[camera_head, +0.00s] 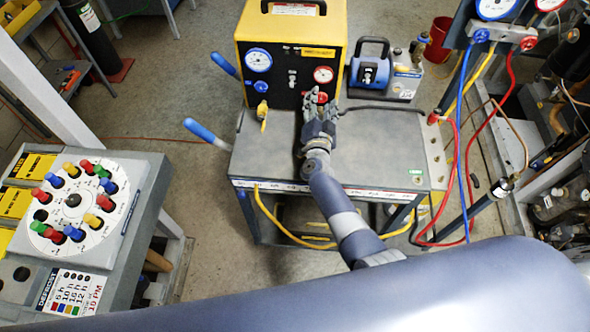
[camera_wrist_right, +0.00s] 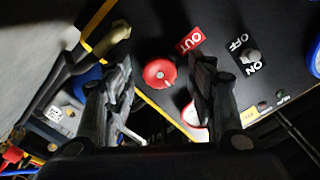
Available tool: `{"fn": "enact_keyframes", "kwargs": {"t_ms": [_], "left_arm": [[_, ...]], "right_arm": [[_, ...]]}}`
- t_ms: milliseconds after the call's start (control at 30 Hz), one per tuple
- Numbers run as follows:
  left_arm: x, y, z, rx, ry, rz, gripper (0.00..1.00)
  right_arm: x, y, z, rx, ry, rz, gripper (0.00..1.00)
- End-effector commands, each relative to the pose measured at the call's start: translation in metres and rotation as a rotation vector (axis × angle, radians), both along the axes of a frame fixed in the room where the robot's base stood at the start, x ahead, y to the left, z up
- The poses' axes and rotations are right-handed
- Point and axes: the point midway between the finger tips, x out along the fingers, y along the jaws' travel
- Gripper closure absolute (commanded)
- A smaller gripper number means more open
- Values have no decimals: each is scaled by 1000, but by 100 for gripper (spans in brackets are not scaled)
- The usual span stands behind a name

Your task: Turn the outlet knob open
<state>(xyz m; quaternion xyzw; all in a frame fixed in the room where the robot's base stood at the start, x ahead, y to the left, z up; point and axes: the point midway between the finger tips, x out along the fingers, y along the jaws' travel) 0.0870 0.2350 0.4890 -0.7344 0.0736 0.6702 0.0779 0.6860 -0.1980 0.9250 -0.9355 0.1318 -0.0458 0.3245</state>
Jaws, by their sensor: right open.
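The outlet knob (camera_wrist_right: 160,73) is a round red knob beside a red "OUT" label (camera_wrist_right: 190,41) on a black panel. In the head view the red knob (camera_head: 322,97) sits at the lower right of the yellow machine's front. My right gripper (camera_wrist_right: 165,95) is open, with one finger on each side of the knob in the wrist view. In the head view my right gripper (camera_head: 318,103) reaches over the cart toward the panel and partly covers it near the knob. I cannot tell if the fingers touch the knob. My left gripper is not in view.
The yellow machine (camera_head: 337,30) has a blue gauge (camera_head: 258,60), a red gauge (camera_head: 323,74), a blue knob (camera_head: 261,87) and an ON/OFF switch (camera_wrist_right: 250,57). A blue pump (camera_head: 369,72) stands to its right. The grey cart top (camera_head: 262,150) is mostly clear. Hoses hang at the right.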

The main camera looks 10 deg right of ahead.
Motion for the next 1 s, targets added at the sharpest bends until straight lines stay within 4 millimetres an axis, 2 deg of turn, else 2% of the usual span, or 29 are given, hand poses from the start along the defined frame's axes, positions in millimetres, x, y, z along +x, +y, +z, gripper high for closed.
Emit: {"fn": "enact_keyframes", "kwargs": {"t_ms": [167,467,1000], "left_arm": [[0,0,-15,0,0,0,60],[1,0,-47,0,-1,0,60],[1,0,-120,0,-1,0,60]], "right_arm": [[0,-1,-4,148,-45,1,49],[0,0,-6,525,-153,2,49],[0,0,-8,1124,-325,3,49]]}}
